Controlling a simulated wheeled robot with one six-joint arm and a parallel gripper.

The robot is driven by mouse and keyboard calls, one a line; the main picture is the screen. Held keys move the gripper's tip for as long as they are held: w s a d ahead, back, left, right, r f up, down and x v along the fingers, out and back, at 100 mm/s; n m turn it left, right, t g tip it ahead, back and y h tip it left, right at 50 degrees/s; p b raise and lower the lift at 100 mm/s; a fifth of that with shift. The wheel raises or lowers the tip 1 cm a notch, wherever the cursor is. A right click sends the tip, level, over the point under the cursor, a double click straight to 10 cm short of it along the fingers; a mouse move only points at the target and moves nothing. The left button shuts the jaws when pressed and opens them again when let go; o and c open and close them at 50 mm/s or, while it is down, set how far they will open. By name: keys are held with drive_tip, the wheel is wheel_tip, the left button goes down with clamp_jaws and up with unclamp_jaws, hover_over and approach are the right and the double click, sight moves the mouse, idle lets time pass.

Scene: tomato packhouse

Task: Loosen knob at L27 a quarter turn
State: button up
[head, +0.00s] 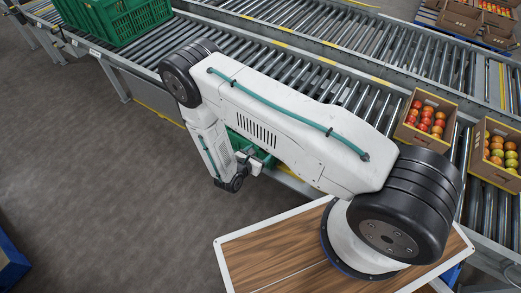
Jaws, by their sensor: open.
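No knob and no L27 label can be made out in the head view; the place where they are may be hidden or outside the view. My gripper (258,160) is folded back beside and partly under my upper arm, near the front edge of the roller conveyor (345,92). It is small and partly covered, and its fingertips are hard to make out. It is open, and I see nothing held in it. Something green shows beside it, mostly hidden by my arm.
A green crate (112,18) stands on the conveyor at the upper left. Two cardboard boxes of tomatoes, one nearer the middle (408,133) and one at the right edge (485,170), sit on the rollers. More boxes stand at the top right. The grey floor (90,190) at left is clear.

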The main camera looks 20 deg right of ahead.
sight(263, 149)
drive_tip(key=x, duration=0.3)
drive_tip(key=shift+w+d+f, duration=0.15)
drive_tip(key=shift+d, duration=0.25)
drive_tip(key=c, duration=1)
drive_tip(key=shift+a, duration=0.25)
drive_tip(key=shift+d, duration=0.1)
